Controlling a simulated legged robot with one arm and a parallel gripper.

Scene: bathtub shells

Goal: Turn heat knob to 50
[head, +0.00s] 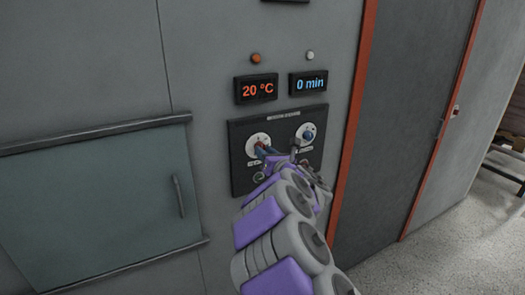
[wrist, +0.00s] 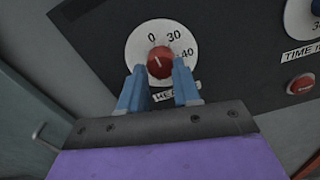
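The heat knob (wrist: 160,62) is red and sits on a round white dial (wrist: 136,46) marked 0, 30 and 40; other marks are hidden by my gripper. In the wrist view my gripper (wrist: 159,68) is open, with one blue finger on each side of the knob's lower part and small gaps showing. I cannot tell how deep the fingertips reach. In the head view my gripper (head: 264,151) is at the left dial (head: 257,139) and covers most of the knob. The orange temperature display (head: 257,88) reads 20 °C.
The time knob (head: 308,132) is blue, on a dial right of the heat dial. The time display (head: 308,83) reads 0 min. A red button (wrist: 301,84) sits below the time label. A grey hatch with a handle (head: 178,195) is at left; an orange-edged door (head: 400,110) is at right.

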